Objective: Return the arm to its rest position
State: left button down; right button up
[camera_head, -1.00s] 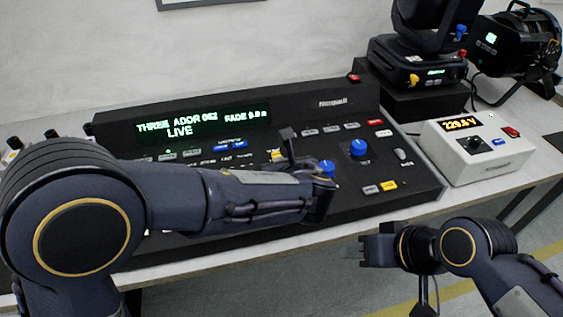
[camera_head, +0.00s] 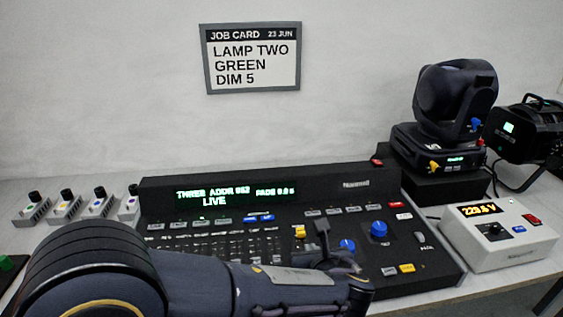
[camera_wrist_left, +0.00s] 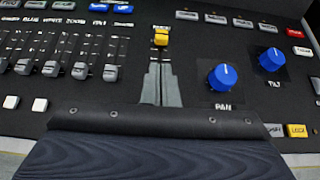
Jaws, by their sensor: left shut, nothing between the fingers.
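My left arm comes in from the lower left in the head view, across the front of the black lighting console (camera_head: 370,179). My left gripper (camera_head: 322,232) is above the console, near the yellow-capped fader and the blue pan knob (camera_head: 346,245). In the left wrist view its two fingers (camera_wrist_left: 161,65) are together with nothing between them, pointing at the yellow cap (camera_wrist_left: 161,37). The pan knob (camera_wrist_left: 222,77) is to their right. I cannot tell whether the fingertips touch the console. My right gripper is out of view.
A job card (camera_head: 252,58) on the wall reads LAMP TWO, GREEN, DIM 5. A moving-head lamp (camera_head: 455,95), a black lamp (camera_head: 528,130) and a white meter box (camera_head: 500,240) stand right. Several small knob boxes (camera_head: 97,203) stand left.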

pick_arm(q)
jog(key=s+a+r+n+g+y+p, duration=0.1)
jog(key=s+a+r+n+g+p, duration=0.15)
jog(key=a+n, duration=0.75)
jog(key=s+a+r+n+g+y+p, duration=0.1)
jog(key=s+a+r+n+g, duration=0.3)
jog(key=a, duration=1)
jog(key=s+a+n+h+p, duration=0.2)
jog(key=s+n, duration=0.5)
jog(key=n, duration=0.4)
jog(key=s+a+n+h+p, duration=0.2)
jog(key=s+a+n+h, duration=0.2)
jog(key=s+n, duration=0.4)
jog(key=a+n, duration=0.1)
jog(key=n, duration=0.3)
jog(key=shift+s+a+r+p, duration=0.15)
jog(key=shift+a+r+p, duration=0.2)
jog(key=shift+a+r, duration=0.05)
